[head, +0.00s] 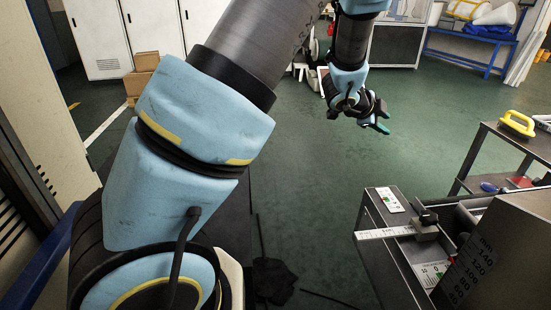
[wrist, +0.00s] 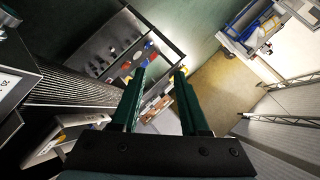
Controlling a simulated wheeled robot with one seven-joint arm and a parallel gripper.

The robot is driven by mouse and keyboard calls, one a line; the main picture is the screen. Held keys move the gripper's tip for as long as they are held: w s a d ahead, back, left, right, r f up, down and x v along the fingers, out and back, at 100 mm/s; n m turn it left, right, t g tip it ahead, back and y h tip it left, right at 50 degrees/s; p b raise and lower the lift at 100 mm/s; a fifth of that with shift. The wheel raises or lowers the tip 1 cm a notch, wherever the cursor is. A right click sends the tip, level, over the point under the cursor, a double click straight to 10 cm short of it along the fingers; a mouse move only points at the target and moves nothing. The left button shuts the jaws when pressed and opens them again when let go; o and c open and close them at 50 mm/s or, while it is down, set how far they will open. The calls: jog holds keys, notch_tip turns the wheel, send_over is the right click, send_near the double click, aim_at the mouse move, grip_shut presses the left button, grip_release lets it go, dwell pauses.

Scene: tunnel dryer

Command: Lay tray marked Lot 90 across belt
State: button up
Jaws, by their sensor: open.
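My gripper (head: 378,122) hangs over open green floor in the upper middle of the head view, away from the bench. In the wrist view its two green fingers (wrist: 160,74) are apart with nothing between them. I cannot make out a tray marked Lot 90 in either view. White labelled pieces (head: 390,200) (head: 433,272) lie at the lower right of the head view, but their print is too small to read. I cannot clearly identify the belt. A dark ribbed surface (wrist: 72,90) shows at the left of the wrist view.
White cabinets (head: 100,40) and cardboard boxes (head: 142,75) stand at back left. The middle floor is clear.

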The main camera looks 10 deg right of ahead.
jog(key=w+a+n+t+y, duration=0.15)
jog(key=a+n+y, duration=0.4)
jog(key=a, duration=0.95)
jog(key=w+a+n+y, duration=0.2)
jog(key=a+n, duration=0.7)
jog(key=a, duration=0.6)
jog(key=s+a+f+n+g+y, duration=0.1)
jog(key=s+a+n+g, duration=0.4)
jog(key=s+a, duration=0.8)
jog(key=s+n+y, duration=0.1)
jog(key=s+n, duration=0.2)
jog(key=shift+s+f, duration=0.2)
jog(key=shift+s, duration=0.2)
jog(key=shift+n, duration=0.25)
notch_tip(320, 180, up, 2)
jog(key=shift+r+p, duration=0.1)
jog(key=shift+p, duration=1)
